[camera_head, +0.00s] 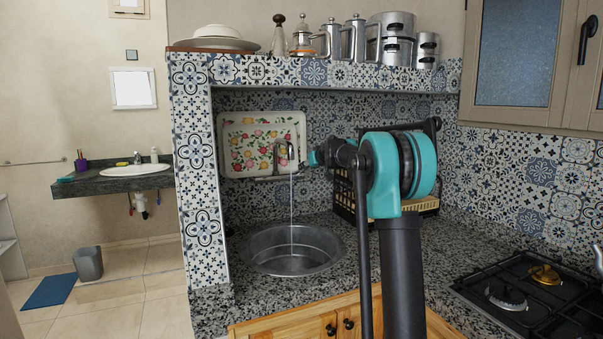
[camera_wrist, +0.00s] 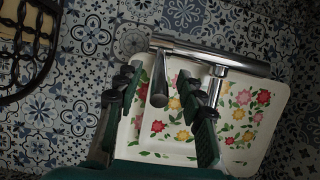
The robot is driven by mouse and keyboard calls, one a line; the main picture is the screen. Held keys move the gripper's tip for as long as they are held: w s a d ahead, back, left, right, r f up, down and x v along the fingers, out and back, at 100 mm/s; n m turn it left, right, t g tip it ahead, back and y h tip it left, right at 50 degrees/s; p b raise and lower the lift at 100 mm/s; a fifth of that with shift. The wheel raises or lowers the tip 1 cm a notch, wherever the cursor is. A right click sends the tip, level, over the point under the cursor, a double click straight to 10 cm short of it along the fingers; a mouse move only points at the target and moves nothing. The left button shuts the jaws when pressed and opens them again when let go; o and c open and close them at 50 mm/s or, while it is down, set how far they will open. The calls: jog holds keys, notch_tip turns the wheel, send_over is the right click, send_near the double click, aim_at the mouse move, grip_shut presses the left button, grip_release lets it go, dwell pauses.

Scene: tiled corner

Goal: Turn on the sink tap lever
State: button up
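The chrome sink tap (camera_head: 283,152) stands in front of the flowered tray at the back of the sink. A thin stream of water (camera_head: 291,215) runs from its spout into the round metal sink (camera_head: 262,260). In the wrist view, the tap (camera_wrist: 235,62) lies across the upper middle, and its rod-like lever (camera_wrist: 158,85) points toward the camera. My gripper (camera_wrist: 165,95) is open, its dark green fingers apart on either side of the lever; contact cannot be told. In the head view, my gripper (camera_head: 316,156) is right of the tap, partly hidden by my arm.
The flowered tray (camera_head: 236,124) leans on the tiled wall behind the tap. A dark dish rack (camera_head: 432,130) stands right of it, behind my arm. A tiled shelf (camera_head: 330,75) with pots is above. A gas hob (camera_head: 520,300) is at lower right.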

jog(key=v, duration=0.7)
jog(key=shift+s+r, duration=0.2)
jog(key=shift+s, duration=0.15)
jog(key=shift+d, duration=0.1)
jog(key=s+d+f+m+g+h, duration=0.1)
jog(key=s+f+g, duration=0.1)
jog(key=s+f, duration=1.1)
jog(key=s+d+f+m+g+h, duration=0.1)
jog(key=s+f+g, duration=0.2)
jog(key=s+f, duration=1)
jog(key=s+d+f+m+g+h, duration=0.1)
jog(key=s+f, duration=1.2)
jog(key=s, duration=1.4)
jog(key=shift+s+d+f+m+g+h, duration=0.15)
jog(key=shift+d+f+m+g+h, duration=0.3)
jog(key=shift+g, duration=0.55)
jog(key=shift+a+r, duration=0.2)
jog(key=shift+c, duration=0.6)
